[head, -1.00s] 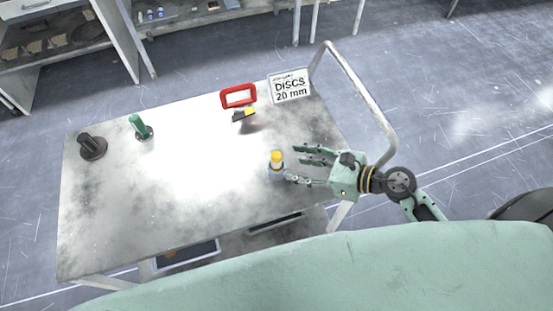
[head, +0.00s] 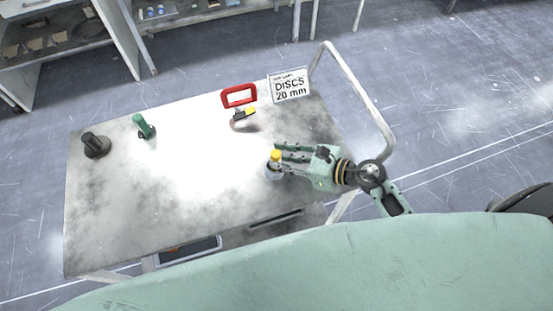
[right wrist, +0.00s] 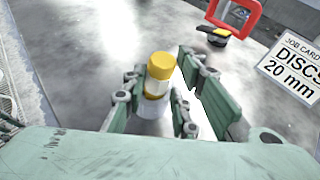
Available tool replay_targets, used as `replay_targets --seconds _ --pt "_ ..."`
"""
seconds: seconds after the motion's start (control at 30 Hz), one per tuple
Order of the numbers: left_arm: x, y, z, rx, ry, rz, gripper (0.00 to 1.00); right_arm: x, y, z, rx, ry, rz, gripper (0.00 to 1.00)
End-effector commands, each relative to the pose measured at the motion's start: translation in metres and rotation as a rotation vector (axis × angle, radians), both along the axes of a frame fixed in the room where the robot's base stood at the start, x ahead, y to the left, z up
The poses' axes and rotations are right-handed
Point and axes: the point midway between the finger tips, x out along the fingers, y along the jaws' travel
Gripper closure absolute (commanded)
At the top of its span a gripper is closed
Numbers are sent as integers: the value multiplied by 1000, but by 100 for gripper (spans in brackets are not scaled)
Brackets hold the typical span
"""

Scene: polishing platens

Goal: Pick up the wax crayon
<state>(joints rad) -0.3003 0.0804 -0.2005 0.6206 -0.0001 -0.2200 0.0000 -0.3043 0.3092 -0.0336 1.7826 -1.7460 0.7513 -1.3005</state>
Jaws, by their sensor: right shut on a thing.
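The wax crayon (head: 275,155) is a short upright yellow cylinder with a pale band, near the right front of the metal table (head: 110,235). It also shows in the right wrist view (right wrist: 161,67), between the fingers, with its lower end in or on a round grey base. My right gripper (head: 279,160) reaches in from the right and is shut on the crayon, with fingers on either side of it. The gripper also shows in the right wrist view (right wrist: 160,88). My left gripper is not in view.
A white card reading "DISCS 20 mm" (head: 290,87), a red frame (head: 239,96) and a yellow-and-black item (head: 245,114) are at the back. A green handle (head: 145,127) and a dark knob (head: 95,146) stand at left. The table's middle is clear.

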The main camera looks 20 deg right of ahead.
Motion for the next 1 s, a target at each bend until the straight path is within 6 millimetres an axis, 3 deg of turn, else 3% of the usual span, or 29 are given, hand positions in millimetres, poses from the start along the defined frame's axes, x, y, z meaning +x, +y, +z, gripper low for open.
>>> replay_targets --seconds 0.2,0.53,0.8,1.0 --pt "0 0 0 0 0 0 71 0 0 0 1 1 1 100" --pt "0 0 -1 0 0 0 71 0 0 5 -1 -1 0 100" --pt "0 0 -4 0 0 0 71 0 0 43 -3 -6 5 100" --pt "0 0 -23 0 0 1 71 35 -32 64 -6 -8 1 100"
